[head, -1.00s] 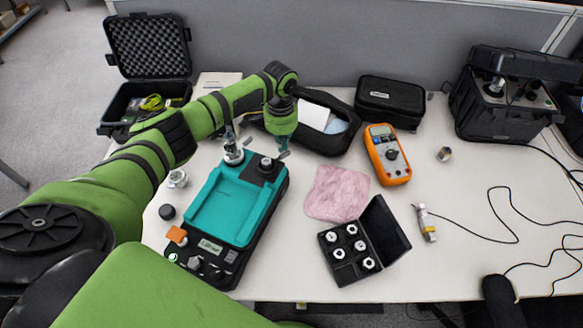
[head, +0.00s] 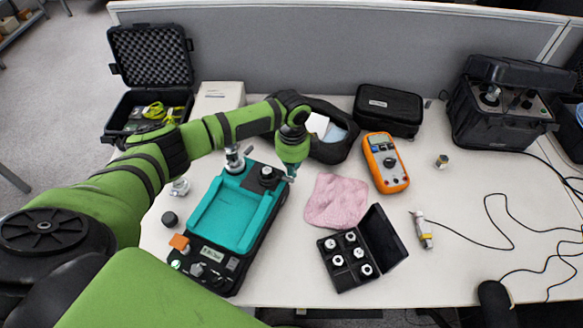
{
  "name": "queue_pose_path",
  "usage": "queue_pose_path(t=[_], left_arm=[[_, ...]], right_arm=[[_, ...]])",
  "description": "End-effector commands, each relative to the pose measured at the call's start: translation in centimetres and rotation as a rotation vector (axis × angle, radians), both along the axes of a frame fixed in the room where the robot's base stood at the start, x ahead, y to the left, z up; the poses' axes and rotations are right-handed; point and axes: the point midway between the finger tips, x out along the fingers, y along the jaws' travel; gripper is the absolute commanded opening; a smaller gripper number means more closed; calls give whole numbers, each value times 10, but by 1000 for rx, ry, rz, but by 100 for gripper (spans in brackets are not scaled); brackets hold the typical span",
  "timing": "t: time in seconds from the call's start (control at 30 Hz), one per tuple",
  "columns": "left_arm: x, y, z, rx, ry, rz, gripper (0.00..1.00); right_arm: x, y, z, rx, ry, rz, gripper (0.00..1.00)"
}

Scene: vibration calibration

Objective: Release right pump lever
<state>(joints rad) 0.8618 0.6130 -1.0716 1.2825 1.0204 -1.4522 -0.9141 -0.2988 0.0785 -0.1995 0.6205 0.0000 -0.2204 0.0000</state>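The teal-and-black device (head: 236,213) lies on the table at centre left, with a black-topped round fitting (head: 268,178) and a silver fitting (head: 234,160) at its far end. My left gripper (head: 291,174) points down at the device's far right corner, just right of the black-topped fitting. A small silvery part shows at its tip; I cannot tell whether that is a finger or a lever. The fingers are too small and covered to tell open from shut, or whether they touch the device. No pump lever shows clearly. My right gripper is not in view.
A pink cloth (head: 336,201), an open black box of round fittings (head: 345,265) and an orange multimeter (head: 385,162) lie to the right. A black pouch (head: 335,147) is behind my gripper. A cabled sensor (head: 422,230) lies farther right, with clear table around it.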

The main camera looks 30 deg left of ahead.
Motion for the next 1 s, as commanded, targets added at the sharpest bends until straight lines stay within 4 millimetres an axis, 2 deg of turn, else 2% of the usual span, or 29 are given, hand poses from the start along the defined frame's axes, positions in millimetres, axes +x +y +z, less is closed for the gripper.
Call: queue_pose_path(t=[0.07,0.13,0.27,0.8,1.0], left_arm=[[-5,-1,3,2,1,-69,0],[-3,-1,0,2,-1,-58,0],[-3,-1,7,1,-1,-56,0],[-3,-1,60,0,0,-54,0],[-3,-1,72,1,0,-54,0]], right_arm=[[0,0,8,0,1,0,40],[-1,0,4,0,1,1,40],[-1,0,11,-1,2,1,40],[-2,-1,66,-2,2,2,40],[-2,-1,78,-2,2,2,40]])
